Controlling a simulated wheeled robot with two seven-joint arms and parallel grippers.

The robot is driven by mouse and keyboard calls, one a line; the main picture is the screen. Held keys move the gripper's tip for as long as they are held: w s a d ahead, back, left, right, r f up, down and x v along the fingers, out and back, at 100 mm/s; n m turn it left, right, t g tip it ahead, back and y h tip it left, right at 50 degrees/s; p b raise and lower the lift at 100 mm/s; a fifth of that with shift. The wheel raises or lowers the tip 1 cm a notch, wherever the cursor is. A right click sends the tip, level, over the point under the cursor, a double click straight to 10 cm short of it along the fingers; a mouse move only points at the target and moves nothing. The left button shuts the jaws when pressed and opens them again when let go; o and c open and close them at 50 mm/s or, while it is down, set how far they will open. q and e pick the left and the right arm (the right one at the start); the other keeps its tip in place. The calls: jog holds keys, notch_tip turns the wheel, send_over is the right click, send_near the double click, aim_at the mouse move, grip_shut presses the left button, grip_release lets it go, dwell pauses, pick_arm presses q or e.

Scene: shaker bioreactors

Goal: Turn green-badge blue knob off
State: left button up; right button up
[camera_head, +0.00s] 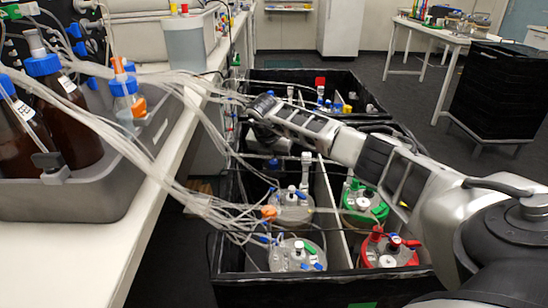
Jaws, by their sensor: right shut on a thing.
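My right gripper (262,108) is at the end of my arm, which reaches in from the right across the black crates. It is at the left side of the crates, close to the clear tubing. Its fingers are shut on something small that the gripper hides. A small blue spot shows by the fingertips, but I cannot tell if it is the blue knob. No green badge can be made out beside it. A green-lidded vessel (364,205) stands in the near crate, under my arm. My left gripper is not in view.
The near black crate (330,287) also holds a red-lidded vessel (389,250) and white-lidded vessels (297,254). Clear tubes (180,190) run from the left bench (100,240) into it. Brown bottles (68,120) stand in a grey tray. A black cart (500,90) stands at right.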

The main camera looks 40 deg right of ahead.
jog(key=m+g, duration=0.1)
jog(key=m, duration=0.1)
jog(key=m+g+b, duration=0.1)
jog(key=m, duration=0.2)
jog(key=shift+w+m+h, duration=0.15)
jog(key=shift+m+h, duration=0.15)
jog(key=shift+h, duration=0.1)
jog(key=shift+m+g+b, duration=0.5)
jog(key=shift+m+b, duration=0.3)
jog(key=shift+m, duration=0.4)
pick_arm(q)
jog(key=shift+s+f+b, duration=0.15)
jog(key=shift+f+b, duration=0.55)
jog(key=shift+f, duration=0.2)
pick_arm(e)
jog(key=shift+m+g, duration=0.3)
jog(key=shift+m, duration=0.6)
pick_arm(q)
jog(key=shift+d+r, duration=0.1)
pick_arm(e)
jog(key=shift+r, duration=0.1)
